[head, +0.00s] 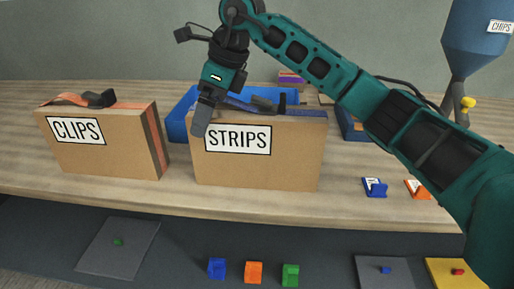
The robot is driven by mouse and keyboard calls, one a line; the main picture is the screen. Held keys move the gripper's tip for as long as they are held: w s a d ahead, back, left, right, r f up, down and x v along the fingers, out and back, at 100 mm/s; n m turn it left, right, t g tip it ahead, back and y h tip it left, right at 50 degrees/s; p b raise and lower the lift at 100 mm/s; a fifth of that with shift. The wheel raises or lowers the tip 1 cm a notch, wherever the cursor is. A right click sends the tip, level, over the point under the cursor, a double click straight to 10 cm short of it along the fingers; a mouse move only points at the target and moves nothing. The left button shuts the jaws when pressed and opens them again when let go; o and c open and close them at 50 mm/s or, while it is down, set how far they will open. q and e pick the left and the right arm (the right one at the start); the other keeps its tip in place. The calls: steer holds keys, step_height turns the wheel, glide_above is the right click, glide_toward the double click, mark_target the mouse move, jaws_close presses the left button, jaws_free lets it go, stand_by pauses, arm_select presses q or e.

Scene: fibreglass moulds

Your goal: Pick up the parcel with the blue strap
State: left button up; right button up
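The parcel with the blue strap (259,171) is a brown box labelled STRIPS, standing upright on the wooden table. Its dark blue strap (306,113) runs along the top, with a black buckle or handle there. My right gripper (203,116), on the teal arm from the right, points down at the parcel's top left corner. Its finger overlaps the corner and the label's edge in the picture. I see the fingers side-on, so I cannot tell whether they are open or touch the parcel. My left gripper is not in view.
A parcel labelled CLIPS (99,151) with an orange strap stands to the left. A blue bin (178,119) is behind the STRIPS parcel. Small blue (375,188) and orange (417,188) holders sit at the right. A blue hopper (474,42) stands at the far right.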

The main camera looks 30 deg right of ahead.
steer(key=x, duration=0.3)
steer(key=shift+a+f, duration=0.1)
steer(key=shift+f, duration=0.15)
steer(key=shift+r, duration=0.1)
jaws_close()
stand_by(0.6)
